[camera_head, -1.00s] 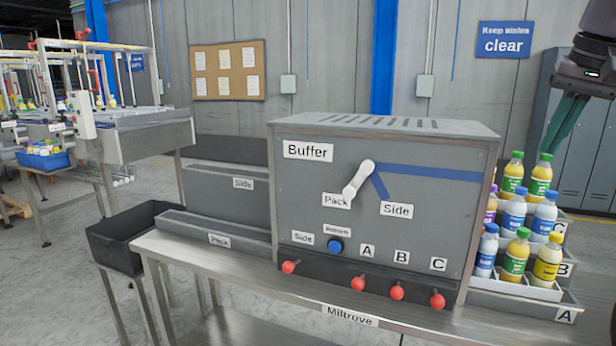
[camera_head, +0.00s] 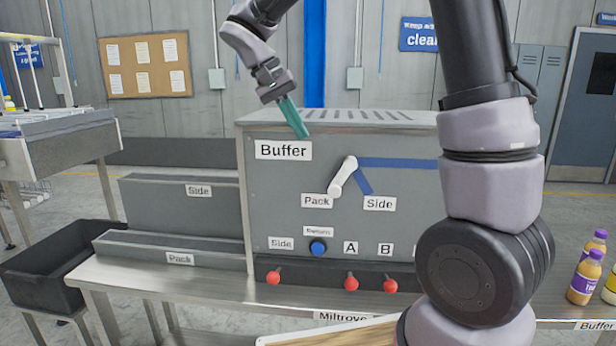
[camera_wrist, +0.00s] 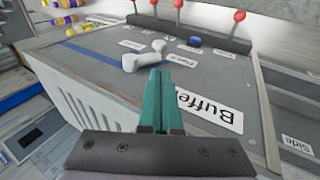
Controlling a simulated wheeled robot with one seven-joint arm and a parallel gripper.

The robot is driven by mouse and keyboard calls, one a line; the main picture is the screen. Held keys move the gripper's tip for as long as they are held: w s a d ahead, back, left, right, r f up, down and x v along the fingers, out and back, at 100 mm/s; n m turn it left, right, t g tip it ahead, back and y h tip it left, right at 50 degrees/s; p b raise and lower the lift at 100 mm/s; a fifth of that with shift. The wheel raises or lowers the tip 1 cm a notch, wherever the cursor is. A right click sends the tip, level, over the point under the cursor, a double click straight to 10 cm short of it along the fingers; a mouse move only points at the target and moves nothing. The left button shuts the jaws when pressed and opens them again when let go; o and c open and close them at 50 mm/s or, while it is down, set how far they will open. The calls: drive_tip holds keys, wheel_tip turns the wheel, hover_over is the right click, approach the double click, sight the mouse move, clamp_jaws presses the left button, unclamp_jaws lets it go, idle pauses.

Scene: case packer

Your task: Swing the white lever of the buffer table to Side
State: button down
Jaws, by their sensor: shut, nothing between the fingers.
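The buffer box (camera_head: 270,215) stands on the steel table with its front panel facing me. The white lever (camera_head: 342,176) on that panel has its free end down-left, at the Pack label (camera_head: 317,201). The Side label (camera_head: 379,203) is to the right of Pack, below a short blue stripe. My gripper (camera_head: 304,134), with green fingers, is shut and empty, near the box's top edge above the Buffer label, apart from the lever in the head view. In the wrist view the fingertips (camera_wrist: 161,72) appear just below the white lever (camera_wrist: 144,57); the gap in depth is unclear.
Red knobs (camera_head: 351,283) and a blue button (camera_head: 318,247) sit low on the box front. A black bin (camera_head: 50,270) stands at the left. My arm hides the box's right part. Purple-capped bottles (camera_head: 587,265) stand at the right.

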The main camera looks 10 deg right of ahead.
sight(334, 188)
drive_tip(key=x, duration=1.4)
drive_tip(key=shift+d, duration=0.1)
drive_tip(key=shift+f, duration=0.1)
drive_tip(key=h, duration=0.1)
drive_tip(key=f+h, duration=0.1)
drive_tip(key=shift+s+d+f+g+h, duration=0.15)
drive_tip(key=shift+d+g+h, duration=0.1)
drive_tip(key=shift+g+h, duration=0.15)
drive_tip(key=h, duration=0.1)
drive_tip(key=d+f+h, duration=0.1)
drive_tip(key=shift+s+n+g+h, duration=0.1)
drive_tip(key=shift+n+g+h, duration=0.2)
drive_tip(key=shift+g, duration=0.1)
drive_tip(key=shift+s+d+f+n+g+h, duration=0.2)
drive_tip(key=shift+d+h, duration=0.35)
drive_tip(key=shift+h, duration=0.6)
drive_tip(key=shift+s+d+f+n+g+h, duration=0.1)
drive_tip(key=shift+s+d+f+g+h, duration=0.15)
drive_tip(key=shift+d+h, duration=0.6)
drive_tip(key=shift+s+d+f+n+g+h, duration=0.15)
drive_tip(key=shift+d+f+h, duration=0.15)
drive_tip(key=shift+h, duration=1.1)
